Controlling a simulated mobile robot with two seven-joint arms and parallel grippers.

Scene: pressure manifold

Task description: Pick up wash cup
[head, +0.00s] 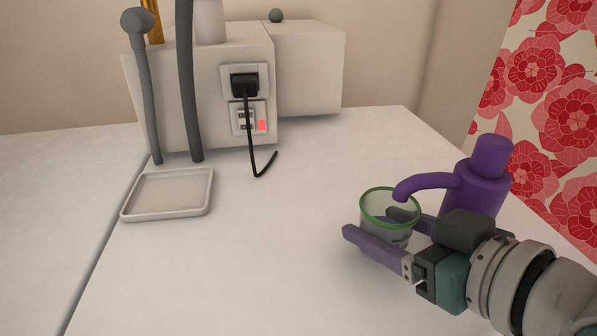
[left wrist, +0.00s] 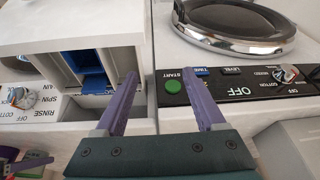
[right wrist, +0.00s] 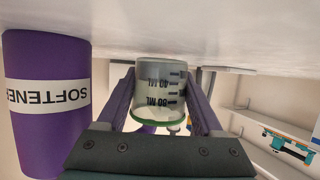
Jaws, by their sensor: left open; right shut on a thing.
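The wash cup (head: 386,231) is a clear cup with a green rim, upright at the right of the white counter in the head view. My right gripper (head: 371,222) is shut on it, one finger on each side. The right wrist view shows the cup (right wrist: 158,90) between the fingers, with dark volume markings. I cannot tell whether its base touches the counter. My left gripper (left wrist: 160,78) is open and empty in the left wrist view, over machine control panels; it is not in the head view.
A purple softener bottle (head: 476,185) stands right beside the cup, its spout reaching over the cup's rim. A white tray (head: 166,215) lies at left. A wall box with a plugged-in black cord (head: 247,120) stands behind. The middle counter is clear.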

